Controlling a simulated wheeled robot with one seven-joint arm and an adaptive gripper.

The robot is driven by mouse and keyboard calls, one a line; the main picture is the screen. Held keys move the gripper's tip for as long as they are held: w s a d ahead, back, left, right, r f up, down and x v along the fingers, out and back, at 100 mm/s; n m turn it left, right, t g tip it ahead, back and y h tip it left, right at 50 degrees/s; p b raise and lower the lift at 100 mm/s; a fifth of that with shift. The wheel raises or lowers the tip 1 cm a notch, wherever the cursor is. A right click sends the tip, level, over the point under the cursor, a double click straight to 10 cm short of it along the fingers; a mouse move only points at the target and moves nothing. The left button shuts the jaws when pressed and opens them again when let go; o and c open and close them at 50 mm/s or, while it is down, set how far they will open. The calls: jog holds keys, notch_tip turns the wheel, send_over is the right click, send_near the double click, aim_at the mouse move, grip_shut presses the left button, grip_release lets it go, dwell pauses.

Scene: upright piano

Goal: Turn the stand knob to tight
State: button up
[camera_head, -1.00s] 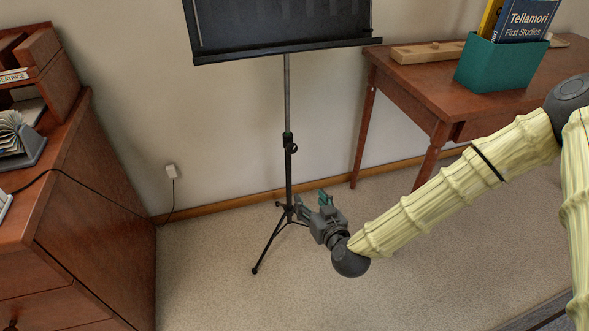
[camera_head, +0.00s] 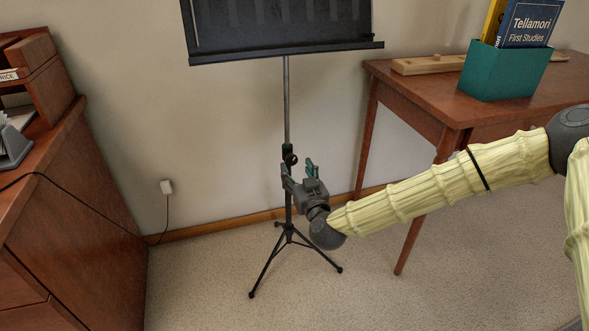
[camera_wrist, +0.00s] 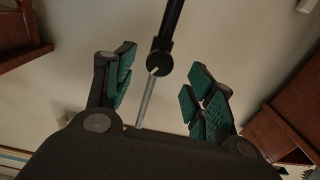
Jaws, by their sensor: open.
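The black music stand (camera_head: 288,100) stands upright on its tripod in front of the wall. Its dark round stand knob (camera_head: 290,159) sits on the pole's collar, just above my gripper (camera_head: 298,168) in the head view. In the wrist view the knob (camera_wrist: 159,63) shows between my gripper's green-padded fingers (camera_wrist: 160,80), towards their tips. The fingers are spread apart and empty, and I see no contact with the knob. I cannot tell how far the knob is turned.
A wooden table (camera_head: 420,95) at the right holds a green book box (camera_head: 505,75) and a wooden board. A brown cabinet (camera_head: 75,220) stands at the left with a black cable running to a wall plug (camera_head: 167,187). Floor around the stand is clear.

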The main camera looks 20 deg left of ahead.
aim_at(292, 162)
jog(key=shift+b+x, duration=0.4)
jog(key=shift+x, duration=1.45)
jog(key=c, duration=1)
jog(key=shift+c, duration=0.2)
